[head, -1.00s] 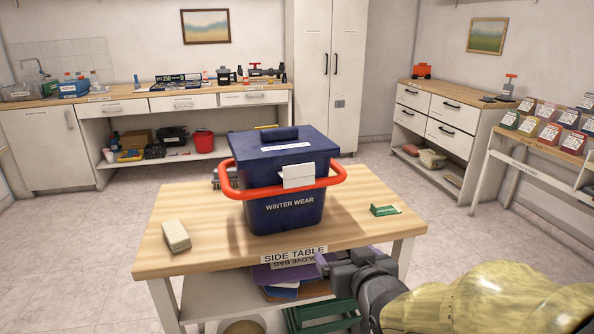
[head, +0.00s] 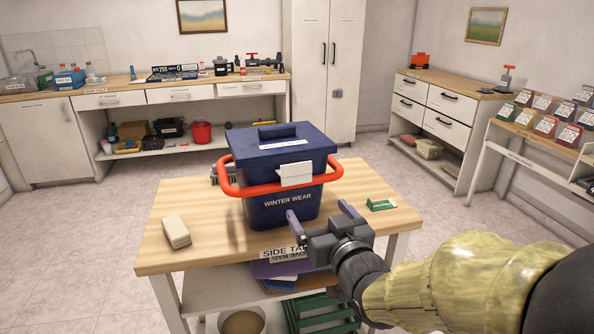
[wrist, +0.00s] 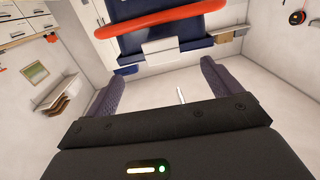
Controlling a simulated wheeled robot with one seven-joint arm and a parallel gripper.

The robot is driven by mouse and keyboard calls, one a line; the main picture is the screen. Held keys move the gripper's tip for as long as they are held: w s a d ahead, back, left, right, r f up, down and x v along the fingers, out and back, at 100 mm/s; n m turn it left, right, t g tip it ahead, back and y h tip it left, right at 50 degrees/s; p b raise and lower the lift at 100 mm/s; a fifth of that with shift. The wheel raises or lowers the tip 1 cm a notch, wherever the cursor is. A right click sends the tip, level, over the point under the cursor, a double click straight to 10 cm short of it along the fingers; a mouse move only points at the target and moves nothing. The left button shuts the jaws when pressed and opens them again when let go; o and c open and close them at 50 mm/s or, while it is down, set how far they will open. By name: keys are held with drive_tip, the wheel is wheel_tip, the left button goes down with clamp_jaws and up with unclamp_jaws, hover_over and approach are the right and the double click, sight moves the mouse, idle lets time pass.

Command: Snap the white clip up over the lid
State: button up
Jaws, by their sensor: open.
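A dark blue box (head: 285,212) marked "WINTER WEAR" stands on the wooden side table, with a blue lid (head: 280,142) on top. A red handle (head: 240,191) runs around its front below the lid. The white clip (head: 296,174) is at the front middle, by the lid's edge and the handle. In the wrist view the clip (wrist: 165,49) is ahead, beside the red handle (wrist: 160,25). My gripper (head: 319,214) is open and empty in front of the box's lower right front, below the clip. In the wrist view the fingers (wrist: 161,80) are spread apart, short of the clip.
A beige block (head: 176,231) lies on the side table (head: 200,250) left of the box. A green packet (head: 381,204) lies right of it, near my gripper. Purple and green things sit below the tabletop. Counters and shelves stand farther back.

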sight(298, 182)
drive_tip(key=p+x, duration=0.2)
drive_tip(key=p, duration=0.2)
drive_tip(key=p+x, duration=0.2)
drive_tip(key=p, duration=0.3)
drive_tip(key=shift+r, duration=0.2)
drive_tip(key=p+x, duration=0.1)
drive_tip(key=x, duration=0.5)
drive_tip(key=p+x, duration=0.1)
drive_tip(key=x, duration=0.4)
drive_tip(key=shift+w+f+p, duration=0.2)
drive_tip(key=shift+w+p, duration=0.15)
drive_tip(key=shift+w, duration=0.05)
drive_tip(key=c, duration=1)
